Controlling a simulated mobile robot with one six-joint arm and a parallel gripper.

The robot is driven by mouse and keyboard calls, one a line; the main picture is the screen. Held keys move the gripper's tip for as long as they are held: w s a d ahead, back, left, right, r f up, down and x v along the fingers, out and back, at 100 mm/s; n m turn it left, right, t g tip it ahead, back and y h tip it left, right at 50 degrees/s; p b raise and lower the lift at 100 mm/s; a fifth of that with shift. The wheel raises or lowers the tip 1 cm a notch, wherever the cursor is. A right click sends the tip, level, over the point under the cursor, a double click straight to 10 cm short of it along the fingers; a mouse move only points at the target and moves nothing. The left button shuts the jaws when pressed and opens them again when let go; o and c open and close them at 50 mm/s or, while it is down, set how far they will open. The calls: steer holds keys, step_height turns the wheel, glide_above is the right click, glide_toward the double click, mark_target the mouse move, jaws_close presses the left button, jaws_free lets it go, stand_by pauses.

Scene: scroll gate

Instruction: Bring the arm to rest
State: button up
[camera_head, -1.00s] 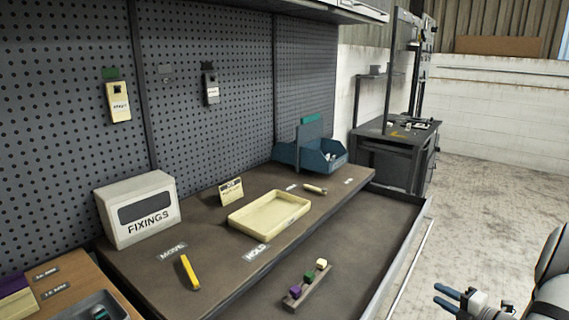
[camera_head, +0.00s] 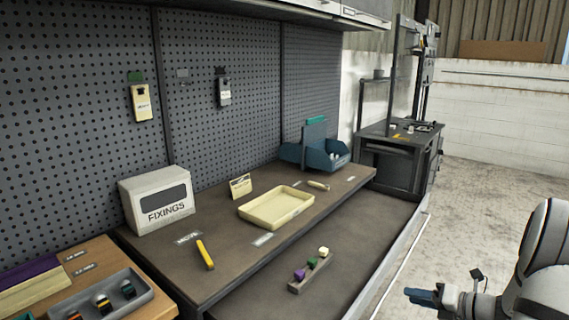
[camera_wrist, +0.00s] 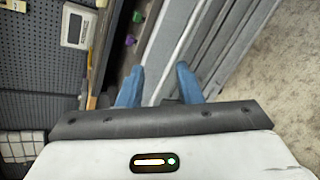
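My gripper (camera_head: 422,298) is at the lower right of the head view, out over the floor side of the bench and clear of everything on it. In the wrist view my gripper (camera_wrist: 157,84) shows two blue fingers spread apart with nothing between them. My white arm bends down from the right edge of the head view.
The bench holds a FIXINGS box (camera_head: 157,199), a cream tray (camera_head: 276,222), a yellow bar (camera_head: 205,254), a small rack with coloured blocks (camera_head: 311,272) and a blue bin (camera_head: 323,161). A grey tray (camera_head: 138,293) is at lower left. Open floor (camera_head: 480,220) lies right.

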steer(key=s+a+r+n+g+h+p, duration=0.1)
steer(key=s+a+r+n+g+h, duration=0.1)
steer(key=s+a+r+n+g, duration=0.55)
steer(key=s+a+r+n+g+h+p, duration=0.1)
steer(key=s+a+n, duration=0.3)
steer(key=a+n, duration=0.75)
steer(key=s+r+n+h, duration=0.2)
steer(key=s+n, duration=0.3)
steer(key=n, duration=0.5)
steer(key=s+r+n+t+h+p, duration=0.1)
steer(key=s+r+n+h, duration=0.2)
steer(key=n, duration=0.6)
steer(key=s+h, duration=0.2)
steer(key=shift+s+n, duration=0.4)
steer(key=shift+t, duration=0.25)
